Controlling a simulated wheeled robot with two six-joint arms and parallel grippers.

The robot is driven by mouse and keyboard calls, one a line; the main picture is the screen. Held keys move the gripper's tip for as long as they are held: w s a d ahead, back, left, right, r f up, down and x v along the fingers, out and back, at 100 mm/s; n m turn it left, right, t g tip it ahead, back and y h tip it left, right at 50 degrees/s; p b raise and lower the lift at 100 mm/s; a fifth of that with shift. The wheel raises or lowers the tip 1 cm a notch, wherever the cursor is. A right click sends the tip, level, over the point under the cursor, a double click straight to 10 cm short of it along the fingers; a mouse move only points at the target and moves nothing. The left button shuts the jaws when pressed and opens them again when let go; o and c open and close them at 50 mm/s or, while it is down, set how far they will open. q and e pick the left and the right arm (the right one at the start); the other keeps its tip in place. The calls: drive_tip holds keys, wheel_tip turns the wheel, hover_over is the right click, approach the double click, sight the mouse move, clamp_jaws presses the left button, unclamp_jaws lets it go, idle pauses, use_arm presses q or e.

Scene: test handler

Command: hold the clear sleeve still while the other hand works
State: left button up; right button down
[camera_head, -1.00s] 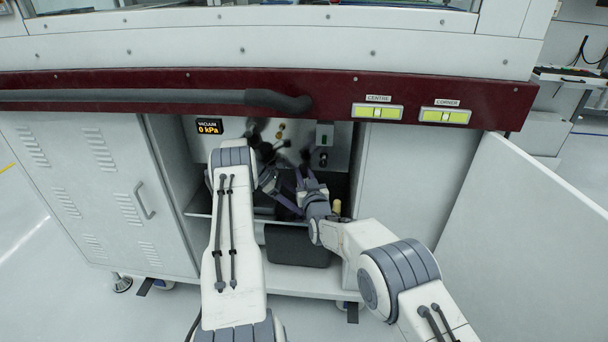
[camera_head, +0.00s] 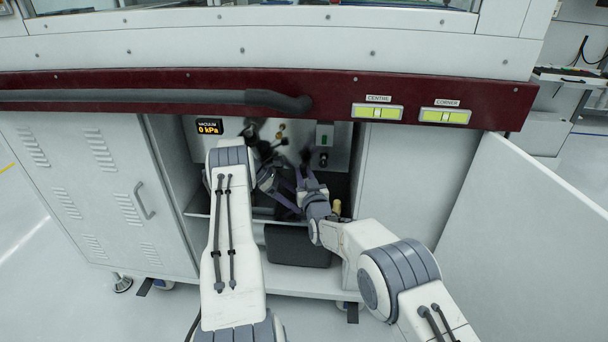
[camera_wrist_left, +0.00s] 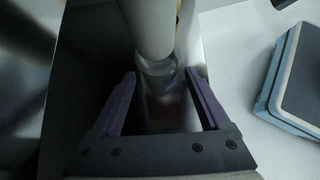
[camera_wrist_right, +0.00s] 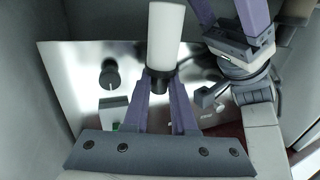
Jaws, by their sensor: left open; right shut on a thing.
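In the left wrist view a clear sleeve (camera_wrist_left: 160,78) shows at the end of a pale grey cylinder. My left gripper (camera_wrist_left: 161,74) is open, with one purple finger on each side of the sleeve; I cannot tell whether either touches it. In the right wrist view my right gripper (camera_wrist_right: 160,76) is shut on the black end (camera_wrist_right: 159,85) of a white cylinder (camera_wrist_right: 165,38). In the head view my right gripper (camera_head: 303,184) is inside the open cabinet, close beside the left one; the sleeve cannot be made out there.
The open cabinet has a door (camera_head: 540,225) on the right and a shut louvred door (camera_head: 95,195) on the left. A vacuum display (camera_head: 209,127) reads 0 kPa. A dark pipe (camera_head: 150,97) runs above the opening. A dark box (camera_head: 297,246) sits low in it.

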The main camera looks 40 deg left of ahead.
use_arm(q)
drive_tip(key=shift+v, duration=2.7)
drive_tip(key=o, duration=0.3)
drive_tip(key=shift+o, duration=0.2)
drive_tip(key=v, duration=0.7)
drive_tip(key=shift+a+r, duration=0.2)
drive_tip(key=shift+r, duration=0.05)
drive_tip(key=shift+s, duration=0.25)
